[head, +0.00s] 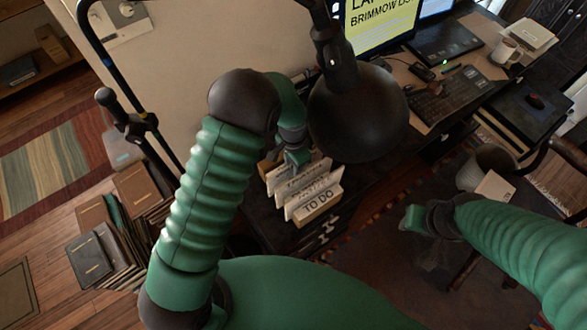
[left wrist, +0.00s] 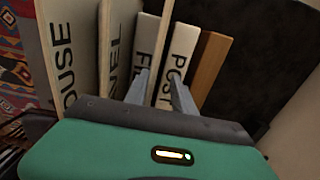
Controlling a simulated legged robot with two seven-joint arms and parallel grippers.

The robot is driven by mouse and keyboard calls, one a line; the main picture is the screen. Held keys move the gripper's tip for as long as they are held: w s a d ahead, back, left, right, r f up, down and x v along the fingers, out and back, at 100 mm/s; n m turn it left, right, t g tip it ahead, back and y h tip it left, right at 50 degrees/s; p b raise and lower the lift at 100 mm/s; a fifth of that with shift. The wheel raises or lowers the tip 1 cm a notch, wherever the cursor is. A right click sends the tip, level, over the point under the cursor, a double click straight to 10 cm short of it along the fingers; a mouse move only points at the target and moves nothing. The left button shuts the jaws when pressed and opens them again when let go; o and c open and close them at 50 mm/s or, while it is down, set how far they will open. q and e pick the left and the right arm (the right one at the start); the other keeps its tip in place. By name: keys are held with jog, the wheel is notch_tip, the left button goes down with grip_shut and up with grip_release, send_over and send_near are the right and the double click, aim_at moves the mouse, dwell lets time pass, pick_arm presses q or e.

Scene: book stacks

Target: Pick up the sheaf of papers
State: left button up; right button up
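A wooden desk file (head: 315,212) holds several upright pale labelled dividers, the front one reading "TO DO" in the head view. My left gripper (head: 297,158) reaches down over its back part. In the left wrist view the fingers (left wrist: 162,92) are open, one on each side of a thin pale upright edge (left wrist: 162,45) beside the "POST" divider (left wrist: 180,52). I cannot tell whether this edge is the sheaf of papers or whether the fingers touch it. My right gripper (head: 415,220) hangs low at the right, apart from the file; its fingers are unclear.
A black lamp (head: 358,112) hangs close to the right of my left gripper. A monitor (head: 380,22), a keyboard (head: 448,97) and a mug (head: 506,52) stand on the desk. Books (head: 100,250) are stacked on the floor at left.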

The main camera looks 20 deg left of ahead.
pick_arm(q)
jog(key=shift+d, duration=0.5)
grip_shut()
jog(key=shift+a, duration=0.3)
